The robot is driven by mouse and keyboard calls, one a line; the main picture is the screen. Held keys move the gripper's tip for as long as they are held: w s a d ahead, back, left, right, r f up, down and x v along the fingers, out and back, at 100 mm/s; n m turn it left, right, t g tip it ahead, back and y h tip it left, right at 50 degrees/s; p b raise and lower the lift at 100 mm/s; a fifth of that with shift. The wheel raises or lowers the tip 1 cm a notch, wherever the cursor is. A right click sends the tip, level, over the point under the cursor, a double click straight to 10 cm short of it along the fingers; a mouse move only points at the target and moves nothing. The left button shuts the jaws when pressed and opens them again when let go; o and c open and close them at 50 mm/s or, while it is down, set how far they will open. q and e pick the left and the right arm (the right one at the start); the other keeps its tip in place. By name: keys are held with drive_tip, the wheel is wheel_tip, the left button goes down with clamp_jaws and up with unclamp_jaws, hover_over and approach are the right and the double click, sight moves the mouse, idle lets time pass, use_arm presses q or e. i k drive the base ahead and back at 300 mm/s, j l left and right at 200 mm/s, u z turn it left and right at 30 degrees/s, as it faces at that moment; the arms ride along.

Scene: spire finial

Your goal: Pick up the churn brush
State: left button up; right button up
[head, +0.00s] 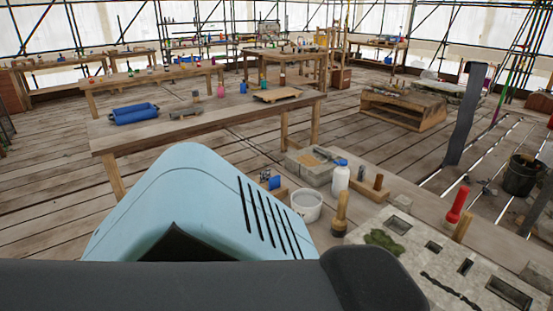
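An upright tool with a wooden handle and a wider, darker lower end (340,213) stands near the middle right, beside a white bucket. It looks brush-like and may be the churn brush, but it is too small to be certain. Neither of my grippers shows in the head view, so nothing can be seen held. Light blue and dark parts of my own body cover the lower left and bottom, hiding what lies behind them.
The white bucket (307,205), a white bottle with a blue cap (341,178) and a red-handled tool (457,205) are close by. A pale stone slab (410,262) with rectangular holes lies at the right. A long wooden table (215,120) stands behind. Open plank floor lies between.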

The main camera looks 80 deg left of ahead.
sight(340, 223)
drive_tip(key=u, duration=1.8)
